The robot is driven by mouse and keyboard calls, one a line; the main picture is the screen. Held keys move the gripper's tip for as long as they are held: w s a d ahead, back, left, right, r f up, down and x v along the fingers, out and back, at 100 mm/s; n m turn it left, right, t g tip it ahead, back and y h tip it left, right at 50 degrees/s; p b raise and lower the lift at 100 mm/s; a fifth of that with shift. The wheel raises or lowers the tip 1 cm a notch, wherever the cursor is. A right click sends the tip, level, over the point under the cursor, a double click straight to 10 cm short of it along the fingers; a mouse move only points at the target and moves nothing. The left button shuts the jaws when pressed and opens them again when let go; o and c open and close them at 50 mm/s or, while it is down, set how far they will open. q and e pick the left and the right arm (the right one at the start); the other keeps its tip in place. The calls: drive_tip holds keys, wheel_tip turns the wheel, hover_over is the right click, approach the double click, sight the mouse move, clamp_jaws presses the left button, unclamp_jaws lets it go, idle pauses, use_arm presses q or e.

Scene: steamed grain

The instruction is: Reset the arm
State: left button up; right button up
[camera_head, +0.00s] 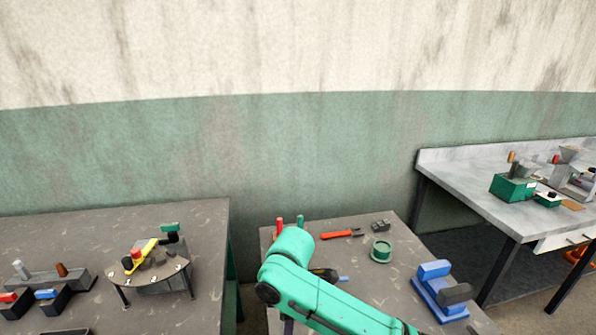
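One of my arms, green with dark joints, reaches in from the bottom edge, right of centre, and bends over the middle table (398,268). It looks like my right arm. No gripper fingers show on it, so its gripper is not in view. My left arm and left gripper are not in view either.
The middle table holds a red-handled tool (342,233), a green ring-shaped part (381,251), a small dark block (380,226) and a blue fixture (437,290). A grey bench (462,182) stands right. A wall (330,150) is behind.

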drive_tip(key=s+a+f+m+y, duration=0.1)
drive_tip(key=s+f+m+y, duration=0.2)
drive_tip(key=s, duration=0.1)
drive_tip(key=s+d+f+m+t+h, duration=0.15)
drive_tip(key=s+d+m, duration=0.3)
drive_tip(key=d, duration=0.45)
drive_tip(key=s+d+f+m+t+h, duration=0.1)
drive_tip(key=s+d+f+m, duration=0.15)
drive_tip(key=d+m, duration=0.4)
drive_tip(key=s+d+f+m+t+h, duration=0.1)
drive_tip(key=s+d+f+m, duration=0.2)
drive_tip(key=d, duration=0.8)
drive_tip(key=s+f+g, duration=0.1)
drive_tip(key=s+f, duration=0.1)
drive_tip(key=f, duration=0.9)
drive_tip(key=s+f, duration=0.2)
drive_tip(key=f, duration=0.9)
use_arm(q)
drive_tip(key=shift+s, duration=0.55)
use_arm(e)
drive_tip(key=s+d+f+g, duration=0.1)
drive_tip(key=s+d+f, duration=0.1)
drive_tip(key=s+f, duration=1.2)
drive_tip(key=shift+s+d+f, duration=0.15)
drive_tip(key=shift+s+d, duration=0.25)
drive_tip(key=shift+s, duration=0.75)
drive_tip(key=shift+g, duration=0.25)
